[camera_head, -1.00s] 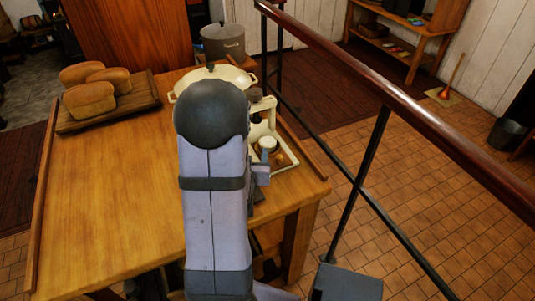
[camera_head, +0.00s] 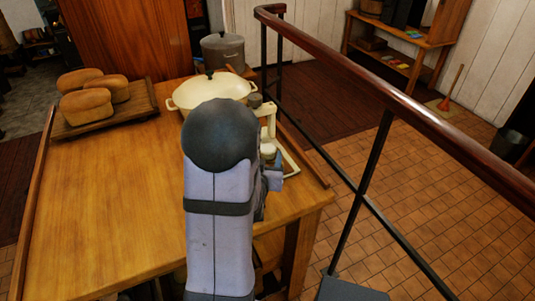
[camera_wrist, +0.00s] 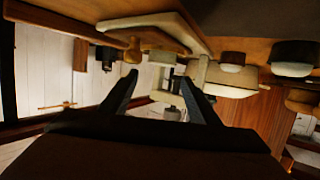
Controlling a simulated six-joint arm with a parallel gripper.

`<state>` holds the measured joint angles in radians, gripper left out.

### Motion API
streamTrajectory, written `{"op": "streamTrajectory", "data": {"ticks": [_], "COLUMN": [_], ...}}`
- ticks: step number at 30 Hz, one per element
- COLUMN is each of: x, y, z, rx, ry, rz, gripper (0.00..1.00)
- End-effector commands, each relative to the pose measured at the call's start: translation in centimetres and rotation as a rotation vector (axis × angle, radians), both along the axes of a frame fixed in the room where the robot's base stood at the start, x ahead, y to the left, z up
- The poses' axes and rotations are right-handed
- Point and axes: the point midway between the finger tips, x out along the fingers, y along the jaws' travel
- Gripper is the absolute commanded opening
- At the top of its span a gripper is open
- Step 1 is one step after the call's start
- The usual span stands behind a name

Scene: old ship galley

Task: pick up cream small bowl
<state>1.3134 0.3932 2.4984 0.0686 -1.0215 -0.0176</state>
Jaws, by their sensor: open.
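A small cream round thing (camera_head: 268,151) sits by a cream frame at the table's right edge, partly hidden by my arm. It may be the cream small bowl, but I cannot tell for sure. My gripper's fingers are hidden behind my arm in the head view. In the wrist view, which looks upside down, my gripper (camera_wrist: 160,84) has its two dark fingers spread apart with nothing held. Small cream pieces (camera_wrist: 163,58) show beyond and between the fingertips; none is clearly a bowl.
A cream lidded pan (camera_head: 212,90) and a grey pot (camera_head: 223,51) stand behind my arm. Bread loaves lie on a wooden board (camera_head: 140,110) at the back left. The table's left and front (camera_head: 110,210) are bare. A railing (camera_head: 400,100) runs along the right.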

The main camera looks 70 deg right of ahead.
Motion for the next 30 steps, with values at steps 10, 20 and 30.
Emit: {"op": "streamTrajectory", "data": {"ticks": [10, 20, 30], "x": [0.6, 1.2, 1.2], "y": [-2.1, -4.8, -4.9], "z": [-0.3, -1.2, -1.3], "rx": [0.002, 0.0, 0.0], "ry": [0.0, 0.0, 0.0], "rz": [0.0, 0.0, 0.0], "gripper": [0.55, 0.55, 0.41]}}
